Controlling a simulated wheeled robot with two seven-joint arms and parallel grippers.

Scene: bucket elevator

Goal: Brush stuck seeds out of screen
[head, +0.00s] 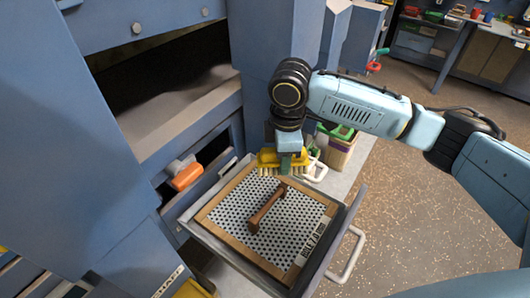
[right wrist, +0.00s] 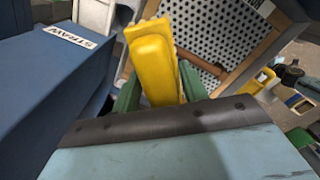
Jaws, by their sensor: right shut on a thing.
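The screen (head: 230,212) is a wood-framed panel with a dotted perforated face, lying in an open grey drawer. A brown wooden bar or handle (head: 267,207) lies across its middle. My right gripper (head: 285,160) is shut on a yellow brush (head: 268,158) with pale bristles pointing down, at the screen's far edge. I cannot tell whether the bristles touch it. In the right wrist view the yellow brush (right wrist: 155,65) sits between green fingers, and the screen (right wrist: 225,35) shows behind it. Stuck seeds are too small to tell apart from the holes. My left gripper is not in view.
The drawer has a white handle (head: 346,255) at its right. A blue machine cabinet (head: 110,190) stands at left, with an orange-ended knob (head: 186,176). A bin with green items (head: 338,145) stands behind the drawer. Speckled floor at right is open.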

